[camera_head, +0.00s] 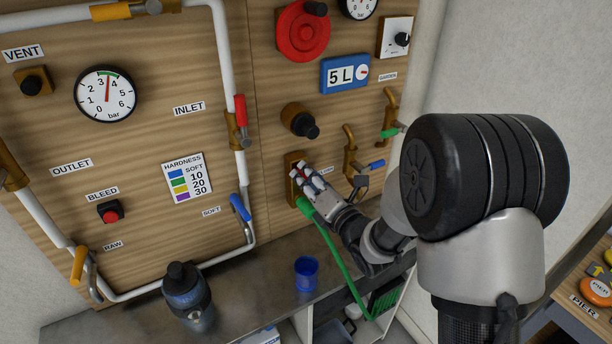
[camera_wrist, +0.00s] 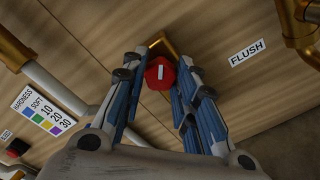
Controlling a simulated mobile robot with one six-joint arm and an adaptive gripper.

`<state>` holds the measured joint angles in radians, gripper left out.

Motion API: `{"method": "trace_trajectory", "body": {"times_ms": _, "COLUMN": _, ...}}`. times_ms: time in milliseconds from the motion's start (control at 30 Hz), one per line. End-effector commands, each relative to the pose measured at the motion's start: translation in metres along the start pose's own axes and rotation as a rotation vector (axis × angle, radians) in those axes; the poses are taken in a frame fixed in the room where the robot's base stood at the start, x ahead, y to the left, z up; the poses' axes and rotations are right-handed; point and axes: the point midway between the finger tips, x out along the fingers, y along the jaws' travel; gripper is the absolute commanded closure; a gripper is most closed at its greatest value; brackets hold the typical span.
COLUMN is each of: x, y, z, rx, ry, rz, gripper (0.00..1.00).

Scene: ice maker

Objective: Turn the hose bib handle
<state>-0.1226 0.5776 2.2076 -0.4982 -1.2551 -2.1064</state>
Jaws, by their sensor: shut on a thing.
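The hose bib's red handle (camera_wrist: 160,73) has a white bar mark on its face and sits between my fingertips in the wrist view. Its brass body (camera_wrist: 163,44) shows behind it, beside a FLUSH label (camera_wrist: 248,52). In the head view the brass hose bib (camera_head: 293,172) is on the wooden panel, with a green hose (camera_head: 340,262) hanging from it. My gripper (camera_head: 308,178) reaches it from the lower right and is shut on the handle, with a finger on each side. In the head view my fingers hide the red handle.
A brass tap with a blue lever (camera_head: 376,164) is close to the right of my gripper, and one with a green lever (camera_head: 390,132) is above it. A dark knob (camera_head: 305,125) sits above the bib. A blue cup (camera_head: 307,273) and a dark bottle (camera_head: 188,296) stand on the bench below.

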Motion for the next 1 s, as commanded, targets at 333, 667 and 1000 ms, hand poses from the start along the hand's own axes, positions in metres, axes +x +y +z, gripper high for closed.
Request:
{"method": "trace_trajectory", "body": {"times_ms": 333, "x": -0.0005, "y": -0.0014, "z": -0.0011, "rx": -0.214, "ry": 0.003, "rz": -0.003, "gripper": 0.9}}
{"method": "trace_trajectory", "body": {"times_ms": 667, "x": -0.0005, "y": -0.0014, "z": -0.0011, "rx": -0.38, "ry": 0.003, "rz": -0.003, "gripper": 0.9}}
{"method": "trace_trajectory", "body": {"times_ms": 1000, "x": -0.0005, "y": -0.0015, "z": -0.0012, "rx": -0.514, "ry": 0.003, "rz": -0.003, "gripper": 0.9}}
